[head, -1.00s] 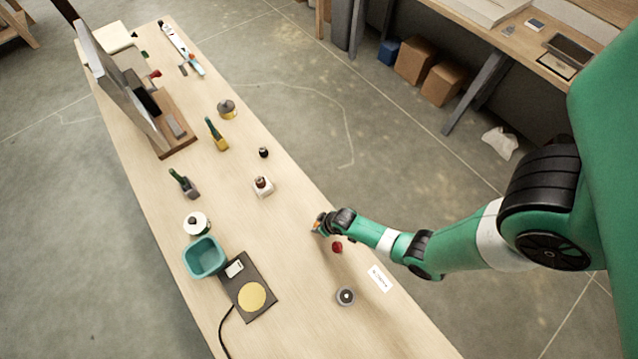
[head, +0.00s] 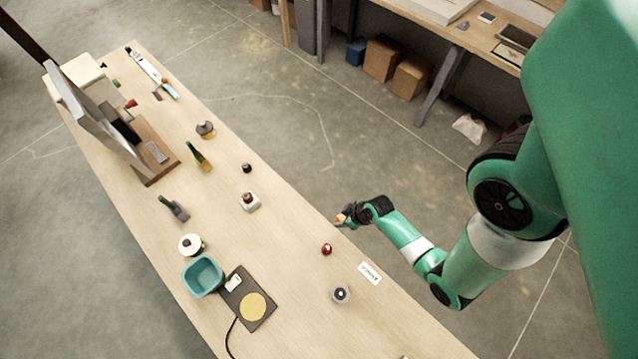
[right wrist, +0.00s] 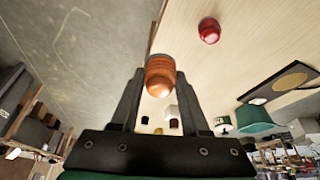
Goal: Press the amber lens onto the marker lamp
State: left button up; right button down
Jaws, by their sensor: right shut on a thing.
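The amber lens (head: 340,219) is a small orange cap. It also shows in the right wrist view (right wrist: 160,70), between the fingers. My right gripper (head: 343,218) is shut on it and holds it near the table's right edge, beyond the red lens (head: 327,249). In the right wrist view the gripper (right wrist: 160,85) has one finger on each side of the lens. I cannot tell for sure which thing is the marker lamp. A tilted grey panel (head: 92,108) on a wooden base (head: 155,160) stands at the table's far left. My left gripper is out of view.
A teal bin (head: 203,276), a dark pad with a yellow disc (head: 253,306) and a white round container (head: 191,244) are at the near left. The middle of the table (head: 285,240) is clear.

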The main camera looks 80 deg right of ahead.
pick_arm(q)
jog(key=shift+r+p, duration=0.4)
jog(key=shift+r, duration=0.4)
pick_arm(e)
jog(key=shift+s+d+r, duration=0.1)
jog(key=shift+s+r, duration=0.1)
jog(key=shift+s, duration=0.3)
jog(key=shift+s+d+r, duration=0.1)
jog(key=shift+s+r, duration=0.1)
jog(key=shift+s, duration=0.3)
jog(key=shift+m, duration=0.3)
